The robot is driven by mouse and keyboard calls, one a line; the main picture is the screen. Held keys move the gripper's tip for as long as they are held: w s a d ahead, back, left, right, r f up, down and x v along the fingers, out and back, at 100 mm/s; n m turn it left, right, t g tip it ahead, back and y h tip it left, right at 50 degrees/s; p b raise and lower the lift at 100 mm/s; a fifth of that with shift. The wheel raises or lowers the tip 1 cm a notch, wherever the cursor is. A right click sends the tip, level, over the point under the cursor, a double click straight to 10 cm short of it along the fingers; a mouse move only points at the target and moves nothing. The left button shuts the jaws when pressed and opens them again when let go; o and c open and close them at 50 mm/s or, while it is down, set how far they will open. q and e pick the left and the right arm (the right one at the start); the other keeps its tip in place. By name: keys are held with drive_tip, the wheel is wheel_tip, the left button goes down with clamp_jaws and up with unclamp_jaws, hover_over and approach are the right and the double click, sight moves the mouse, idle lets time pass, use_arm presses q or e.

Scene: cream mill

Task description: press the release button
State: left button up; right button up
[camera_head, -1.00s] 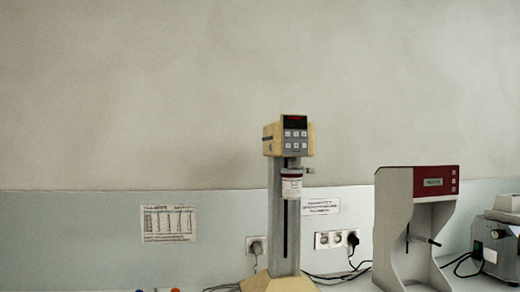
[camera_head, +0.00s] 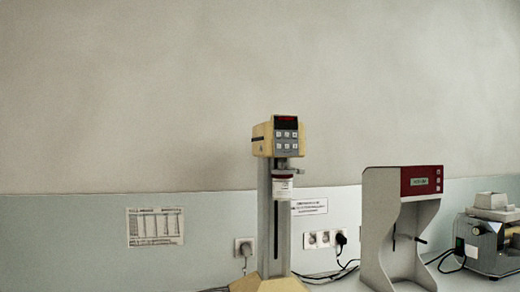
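A yellow-and-grey stand mixer (camera_head: 278,137) stands in the middle on a tall grey column. Its head has a red display and several small buttons, and a white jar (camera_head: 283,187) sits below the head. To its right stands a grey machine (camera_head: 375,235) with a dark red head (camera_head: 421,181), a small display and a short column of buttons. A dark arm sticks out inside its open frame. I cannot tell which button is the release button. Neither of my grippers is in view.
A grey device (camera_head: 487,240) with a hopper-like top stands at the far right. Wall sockets (camera_head: 322,239) with plugs and dark cables lie behind the machines. A printed sheet (camera_head: 155,227) and a small label (camera_head: 309,206) hang on the wall.

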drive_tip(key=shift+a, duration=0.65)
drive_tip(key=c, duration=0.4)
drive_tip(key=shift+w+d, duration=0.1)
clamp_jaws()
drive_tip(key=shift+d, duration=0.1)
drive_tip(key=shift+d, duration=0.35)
